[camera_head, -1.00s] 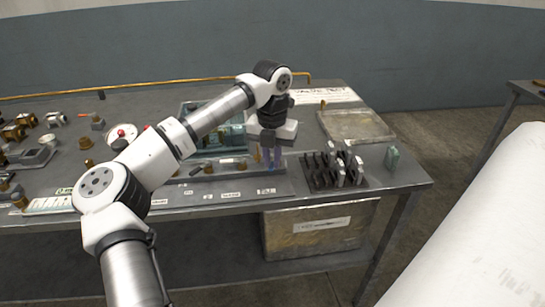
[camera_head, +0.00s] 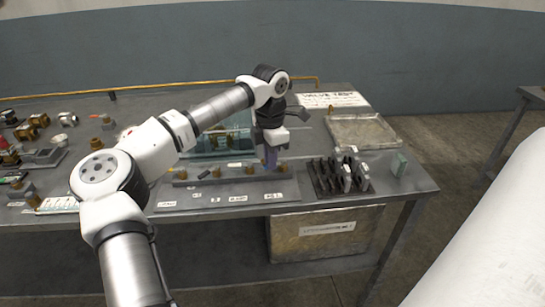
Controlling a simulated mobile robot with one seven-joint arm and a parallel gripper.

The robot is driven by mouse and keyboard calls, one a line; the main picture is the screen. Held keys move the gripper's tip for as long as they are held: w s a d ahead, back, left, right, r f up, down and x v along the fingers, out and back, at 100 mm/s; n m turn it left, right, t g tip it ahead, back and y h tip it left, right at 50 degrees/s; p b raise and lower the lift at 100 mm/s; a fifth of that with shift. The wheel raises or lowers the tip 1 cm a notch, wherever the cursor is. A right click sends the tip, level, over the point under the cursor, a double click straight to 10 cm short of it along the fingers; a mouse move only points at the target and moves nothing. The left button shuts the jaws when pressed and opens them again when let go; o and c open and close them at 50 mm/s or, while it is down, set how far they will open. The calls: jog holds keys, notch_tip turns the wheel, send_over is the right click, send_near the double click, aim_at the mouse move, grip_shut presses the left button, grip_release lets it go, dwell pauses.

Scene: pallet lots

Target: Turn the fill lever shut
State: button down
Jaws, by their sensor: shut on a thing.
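My gripper (camera_head: 270,166) points down at the right end of a long grey valve rail (camera_head: 208,177) near the front of the bench. Its bluish fingers are shut on the fill lever, which they hide almost wholly, so I cannot tell its angle. A small label (camera_head: 273,196), which seems to read FILL, lies on the bench just in front of the fingers. Several brass-coloured fittings (camera_head: 181,174) stand along the rail to the left of my gripper.
A shallow metal tray (camera_head: 364,131) lies behind. A teal case (camera_head: 226,139) is behind the rail. More fittings crowd the left.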

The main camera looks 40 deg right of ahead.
jog(key=shift+w+d+r+m+p, duration=0.15)
jog(key=shift+w+m+p, duration=0.15)
jog(key=shift+m, duration=0.6)
jog(key=shift+w+d+f+m+p, duration=0.1)
jog(key=shift+w+d+m+p, duration=0.15)
jog(key=shift+m, duration=0.65)
jog(key=shift+w+a, duration=0.1)
jog(key=c, duration=1.5)
grip_release()
jog(key=shift+o, duration=0.2)
